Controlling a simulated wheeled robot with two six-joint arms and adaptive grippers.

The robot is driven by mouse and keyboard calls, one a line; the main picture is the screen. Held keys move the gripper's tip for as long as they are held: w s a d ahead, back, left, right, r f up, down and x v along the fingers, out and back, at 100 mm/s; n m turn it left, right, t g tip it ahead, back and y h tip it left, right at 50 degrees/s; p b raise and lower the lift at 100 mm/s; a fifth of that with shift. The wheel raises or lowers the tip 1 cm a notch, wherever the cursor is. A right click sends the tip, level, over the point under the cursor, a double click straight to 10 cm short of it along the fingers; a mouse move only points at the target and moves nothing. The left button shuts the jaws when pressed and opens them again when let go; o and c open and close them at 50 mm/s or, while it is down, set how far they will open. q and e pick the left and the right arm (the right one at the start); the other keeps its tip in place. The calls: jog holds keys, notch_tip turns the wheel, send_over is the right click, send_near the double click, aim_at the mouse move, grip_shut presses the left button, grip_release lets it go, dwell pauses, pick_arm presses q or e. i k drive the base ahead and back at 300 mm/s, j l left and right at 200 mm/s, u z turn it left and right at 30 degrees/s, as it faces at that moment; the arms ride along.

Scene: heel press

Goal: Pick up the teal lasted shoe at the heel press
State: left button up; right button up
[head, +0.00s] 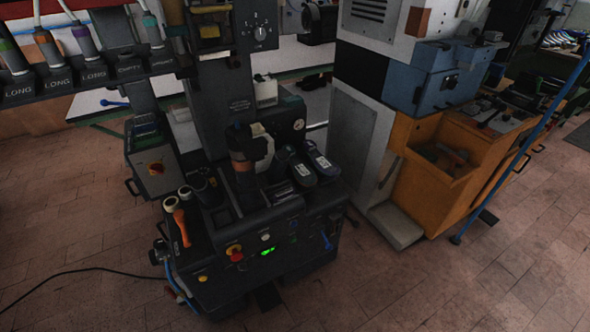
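The heel press (239,100) is a tall dark machine in the middle of the head view, with a dial at its top and a control panel low in front. Two dark shoe-like pieces (297,167) lie side by side on its right shelf; I see no clear teal on them. At the upper left, a dark labelled rack (66,76) holds several grey tapered pieces with coloured bands. The one towards the rack's right (151,27) has a teal band. I cannot tell whether any of these is the teal lasted shoe. Neither of my grippers is in view.
An orange cabinet (414,187) with a blue machine (440,82) on it stands right of the press, beside a grey column (354,140). An orange-handled tool (180,226) lies on the press's left ledge. A black cable (75,271) crosses the tiled floor. Floor is clear at front right.

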aim_at(306, 177)
jog(key=l+u, duration=0.1)
jog(key=u, duration=0.3)
jog(key=i+l+u, duration=0.1)
jog(key=u, duration=0.3)
jog(key=l+u, duration=0.2)
jog(key=u, duration=0.2)
jog(key=l+u, duration=0.2)
jog(key=l, duration=0.3)
jog(key=l+u, duration=0.15)
jog(key=l, duration=0.4)
jog(key=l+u, duration=0.2)
jog(key=l, duration=0.3)
jog(key=k+l+u, duration=0.15)
jog(key=l, duration=0.35)
jog(key=l+u, duration=0.2)
jog(key=l, duration=0.3)
jog(key=k, duration=0.05)
